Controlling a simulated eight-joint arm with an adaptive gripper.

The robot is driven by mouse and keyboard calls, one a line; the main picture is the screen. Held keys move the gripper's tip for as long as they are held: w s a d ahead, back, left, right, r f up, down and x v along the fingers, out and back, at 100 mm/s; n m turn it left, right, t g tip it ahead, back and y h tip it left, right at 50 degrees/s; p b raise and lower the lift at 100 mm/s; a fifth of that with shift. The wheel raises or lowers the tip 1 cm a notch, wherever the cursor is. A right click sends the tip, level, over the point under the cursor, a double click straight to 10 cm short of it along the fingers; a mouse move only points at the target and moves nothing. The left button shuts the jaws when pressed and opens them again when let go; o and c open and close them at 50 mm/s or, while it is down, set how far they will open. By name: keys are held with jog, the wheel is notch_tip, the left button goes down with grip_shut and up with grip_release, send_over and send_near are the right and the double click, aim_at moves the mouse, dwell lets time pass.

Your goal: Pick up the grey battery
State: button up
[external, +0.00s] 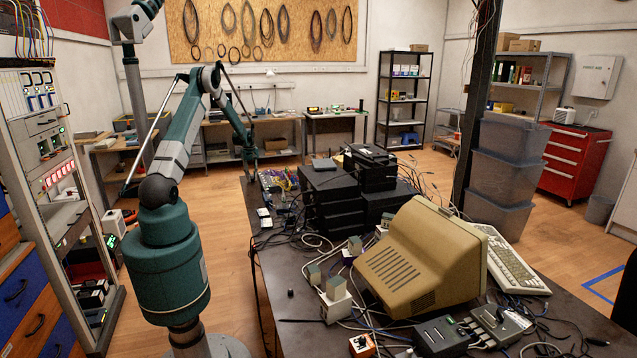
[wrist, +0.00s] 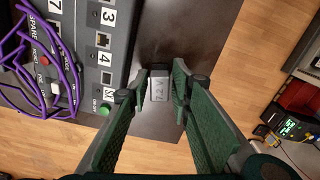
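The grey battery (wrist: 159,89), a small block marked "7.2 V", stands on the dark table top near its edge in the wrist view. My gripper (wrist: 160,72) reaches down with one finger on each side of it. The left finger looks very close to the battery; a narrow dark gap shows on the right. The fingers stand apart, and a firm grip does not show. In the external view my gripper (external: 251,165) is low at the far left end of the table; the battery cannot be made out there.
A grey panel (wrist: 103,75) with numbered ports and purple cables lies just left of my gripper. The table edge is close on the right, with wooden floor beyond. Black boxes (external: 333,187) and a beige monitor (external: 420,255) crowd the table nearer the external camera.

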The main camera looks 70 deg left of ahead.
aim_at(252, 175)
jog(key=shift+f, duration=0.15)
dwell(0.4)
jog(key=c, duration=0.7)
jog(key=shift+r+p, duration=0.45)
jog(key=shift+r, duration=4.6)
